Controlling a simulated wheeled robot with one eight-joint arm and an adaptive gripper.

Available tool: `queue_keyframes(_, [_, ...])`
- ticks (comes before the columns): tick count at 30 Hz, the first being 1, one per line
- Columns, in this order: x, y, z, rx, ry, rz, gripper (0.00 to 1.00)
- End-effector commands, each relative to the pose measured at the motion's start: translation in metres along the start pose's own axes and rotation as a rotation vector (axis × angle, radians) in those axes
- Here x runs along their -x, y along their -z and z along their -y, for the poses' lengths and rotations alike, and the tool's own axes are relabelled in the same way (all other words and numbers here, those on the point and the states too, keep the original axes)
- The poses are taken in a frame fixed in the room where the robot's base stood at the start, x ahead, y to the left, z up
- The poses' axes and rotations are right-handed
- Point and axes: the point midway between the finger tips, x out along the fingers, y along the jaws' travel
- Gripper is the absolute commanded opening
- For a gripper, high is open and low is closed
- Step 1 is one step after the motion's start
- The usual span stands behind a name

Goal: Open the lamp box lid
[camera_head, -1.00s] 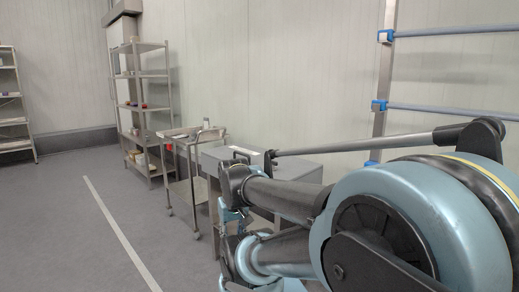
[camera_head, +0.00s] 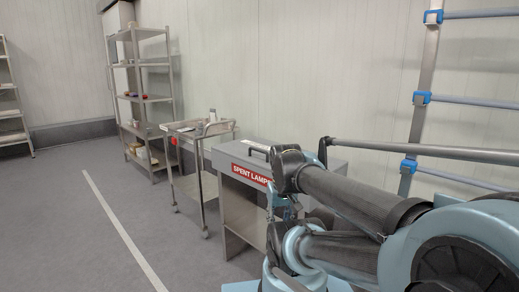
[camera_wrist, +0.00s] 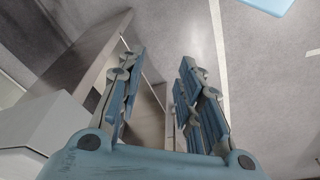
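The lamp box (camera_head: 228,163) is a grey box with a red "SPENT LAMPS" label (camera_head: 250,175) on its front. Its flat grey lid (camera_head: 232,150) looks closed, and a pale handle (camera_head: 257,148) shows at the top, close to my arm. My arm hides the box's right part. My gripper (camera_head: 273,222) hangs in front of the box, below the label, partly hidden by my arm. In the wrist view my gripper (camera_wrist: 158,75) is open, with nothing between its blue fingers. A pale grey box-like surface (camera_wrist: 42,125) lies at its lower left; I cannot tell which part it is.
A metal cart (camera_head: 190,185) stands left of the box, with a shelf rack (camera_head: 140,98) beyond it. A frame with blue-clamped rails (camera_head: 428,80) stands at the right by the wall. The floor (camera_head: 60,215) at left is clear, with a white line (camera_head: 120,225).

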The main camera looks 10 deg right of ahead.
Motion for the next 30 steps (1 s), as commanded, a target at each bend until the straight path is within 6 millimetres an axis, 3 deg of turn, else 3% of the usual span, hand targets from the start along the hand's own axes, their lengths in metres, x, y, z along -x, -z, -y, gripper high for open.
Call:
queue_keyframes(5, [0.034,0.037,-0.007,0.047,-0.011,0.008,0.33])
queue_keyframes(18, [0.134,0.181,-0.012,0.252,-0.055,0.045,0.33])
queue_keyframes(30, [0.189,0.321,-0.007,0.437,-0.091,0.084,0.33])
